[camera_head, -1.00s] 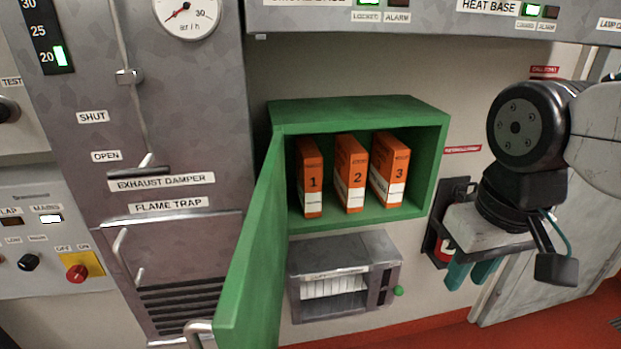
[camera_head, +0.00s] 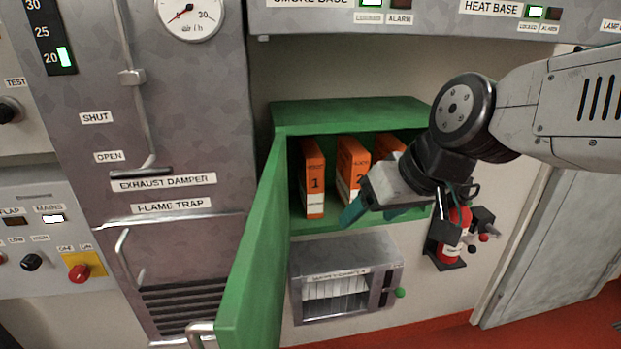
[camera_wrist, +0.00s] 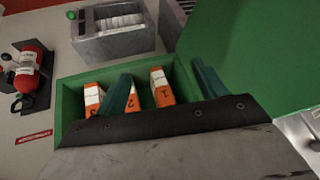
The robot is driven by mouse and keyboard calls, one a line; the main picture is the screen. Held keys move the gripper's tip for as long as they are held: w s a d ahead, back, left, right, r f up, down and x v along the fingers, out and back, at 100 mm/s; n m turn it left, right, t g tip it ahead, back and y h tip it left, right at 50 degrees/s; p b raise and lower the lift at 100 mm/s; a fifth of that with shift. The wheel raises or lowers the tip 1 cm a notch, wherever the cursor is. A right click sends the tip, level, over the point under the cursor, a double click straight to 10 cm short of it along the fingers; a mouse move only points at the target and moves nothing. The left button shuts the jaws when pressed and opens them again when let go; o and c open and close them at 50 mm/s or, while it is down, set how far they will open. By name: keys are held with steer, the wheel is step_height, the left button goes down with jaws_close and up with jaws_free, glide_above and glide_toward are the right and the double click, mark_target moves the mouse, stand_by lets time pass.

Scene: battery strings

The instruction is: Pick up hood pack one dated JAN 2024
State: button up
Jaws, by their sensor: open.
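Orange-and-white pack 1 (camera_head: 313,180) stands upright at the left inside the open green cabinet (camera_head: 350,115). Pack 2 (camera_head: 351,165) stands to its right, and pack 3 (camera_head: 388,146) is mostly hidden behind my arm. No date is legible on any pack. My gripper (camera_head: 376,214) is open and empty, with teal fingers, at the front of the cabinet, right of pack 1. In the wrist view, pack 1 (camera_wrist: 160,88) shows between the two fingers, one of which partly covers pack 2 (camera_wrist: 132,102). Pack 3 (camera_wrist: 93,96) lies outside the fingers.
The green cabinet door (camera_head: 252,260) stands open on the left, close to one finger in the wrist view. A grey slotted box (camera_head: 345,275) is mounted below the cabinet. A red extinguisher (camera_head: 455,235) hangs on the wall at the right.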

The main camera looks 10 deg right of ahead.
steer(key=w+a+r+t+y, duration=0.15)
steer(key=w+a+t, duration=0.3)
steer(key=w, duration=0.55)
steer(key=m+t+h, duration=0.1)
steer(key=t+h, duration=0.1)
glide_toward(316, 162)
steer(key=w+a+f, duration=0.1)
steer(key=w+a, duration=0.2)
steer(key=shift+w+d+f+m+h, duration=0.15)
steer(key=shift+w+f+m+h, duration=0.1)
steer(key=shift+w+f+h, duration=0.25)
steer(key=shift+w+d+f+m+h, duration=0.1)
steer(key=shift+w+f+m+h, duration=0.3)
steer(key=shift+w, duration=0.3)
steer(key=shift+w+d+f+h, duration=0.2)
steer(key=shift+w+f+h, duration=0.15)
steer(key=shift+w+h, duration=0.1)
steer(key=shift+x, duration=3.85)
steer(key=shift+r+t, duration=0.15)
steer(key=shift+t, duration=0.1)
jaws_close()
